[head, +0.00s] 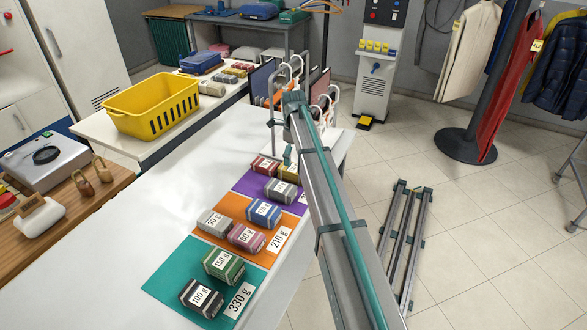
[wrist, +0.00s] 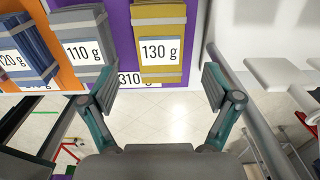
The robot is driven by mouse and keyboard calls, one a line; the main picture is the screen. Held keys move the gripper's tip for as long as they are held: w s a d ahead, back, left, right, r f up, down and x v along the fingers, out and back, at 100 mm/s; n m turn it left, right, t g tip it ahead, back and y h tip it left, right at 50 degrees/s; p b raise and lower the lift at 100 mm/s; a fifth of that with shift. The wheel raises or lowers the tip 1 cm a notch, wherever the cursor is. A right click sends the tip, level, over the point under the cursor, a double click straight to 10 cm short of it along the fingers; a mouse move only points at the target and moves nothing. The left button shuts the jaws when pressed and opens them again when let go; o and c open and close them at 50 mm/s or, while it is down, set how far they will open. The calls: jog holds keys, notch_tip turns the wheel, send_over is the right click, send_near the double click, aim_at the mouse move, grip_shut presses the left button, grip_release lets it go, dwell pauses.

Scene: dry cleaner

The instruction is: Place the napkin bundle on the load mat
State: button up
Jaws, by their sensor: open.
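Napkin bundles lie on three load mats. The purple mat (head: 243,181), labelled 310 g, holds a red bundle (head: 265,166), a grey-purple 110 g bundle (wrist: 88,45) and a yellow 130 g bundle (wrist: 160,14). The orange mat (head: 290,226), labelled 210 g, holds a grey bundle (head: 214,223), a pink 80 g bundle (head: 246,237) and a blue 120 g bundle (head: 264,212). The teal mat (head: 165,283), labelled 330 g, holds a green 150 g bundle (head: 224,265) and a black 100 g bundle (head: 201,297). My gripper (wrist: 155,88) is open and empty, near the yellow bundle, which my arm partly hides in the head view.
A yellow basket (head: 150,105) stands on the side counter (head: 95,125). A rack with white hooks (head: 333,95) stands at the table's far end, close to my gripper. The white table (head: 150,220) is clear left of the mats.

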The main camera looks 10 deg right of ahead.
aim_at(294, 168)
jog(key=shift+r+b, duration=0.3)
jog(key=shift+r, duration=1.65)
